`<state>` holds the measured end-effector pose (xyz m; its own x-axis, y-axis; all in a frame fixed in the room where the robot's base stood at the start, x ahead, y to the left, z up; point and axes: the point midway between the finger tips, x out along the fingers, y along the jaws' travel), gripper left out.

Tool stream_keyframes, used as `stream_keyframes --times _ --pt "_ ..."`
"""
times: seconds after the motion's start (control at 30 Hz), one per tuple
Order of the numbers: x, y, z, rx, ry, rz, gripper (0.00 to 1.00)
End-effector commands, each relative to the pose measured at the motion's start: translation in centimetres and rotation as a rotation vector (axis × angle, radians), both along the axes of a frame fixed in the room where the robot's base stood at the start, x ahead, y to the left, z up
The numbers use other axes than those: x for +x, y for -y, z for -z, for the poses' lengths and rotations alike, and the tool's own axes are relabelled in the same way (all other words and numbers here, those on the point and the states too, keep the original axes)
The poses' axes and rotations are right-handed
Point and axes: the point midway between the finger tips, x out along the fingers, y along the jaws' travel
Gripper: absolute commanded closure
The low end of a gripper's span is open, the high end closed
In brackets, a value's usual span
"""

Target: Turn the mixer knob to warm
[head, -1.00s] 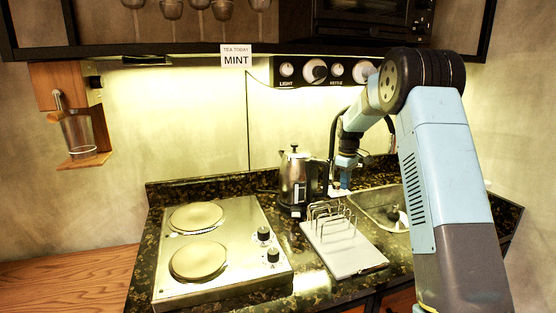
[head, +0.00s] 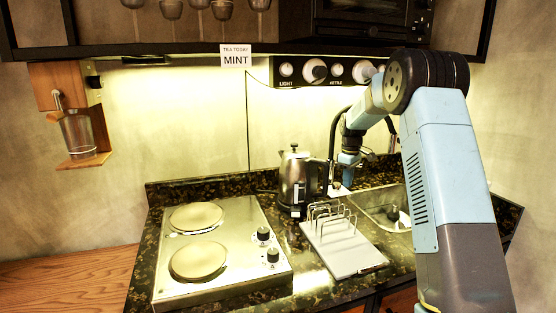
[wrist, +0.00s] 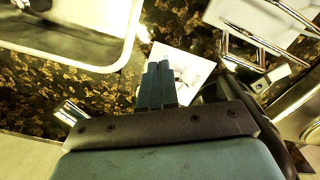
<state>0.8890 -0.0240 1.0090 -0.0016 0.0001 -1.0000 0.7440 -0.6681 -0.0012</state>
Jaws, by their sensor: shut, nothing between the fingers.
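My gripper (head: 347,184) hangs low over the counter between the kettle and the sink, with the black tap spout (head: 334,130) beside it. In the wrist view its two blue fingers (wrist: 156,68) lie together, shut and empty, in front of a white card (wrist: 192,66) on the counter. I cannot make out the mixer knob or its warm mark in either view; my wrist and arm cover part of the area behind the sink. A shiny metal piece (wrist: 70,113) shows left of the fingers in the wrist view, but I cannot tell what it is.
The kettle (head: 294,182) stands left of my gripper, and the wire rack (head: 345,250) in front of it. The sink (head: 372,213) lies to the right. A hob (head: 222,245) fills the left counter. A wall panel (head: 302,72) with knobs is above.

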Motion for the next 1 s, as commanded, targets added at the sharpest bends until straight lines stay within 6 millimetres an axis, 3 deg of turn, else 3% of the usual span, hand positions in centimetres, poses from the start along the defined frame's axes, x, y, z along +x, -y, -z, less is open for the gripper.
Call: stream_keyframes --times 0.5,1.0 --pt "0.0 0.0 -4.8 0.0 0.001 0.001 1.0" --pt "0.0 0.0 -5.2 -0.001 0.001 0.001 1.0"
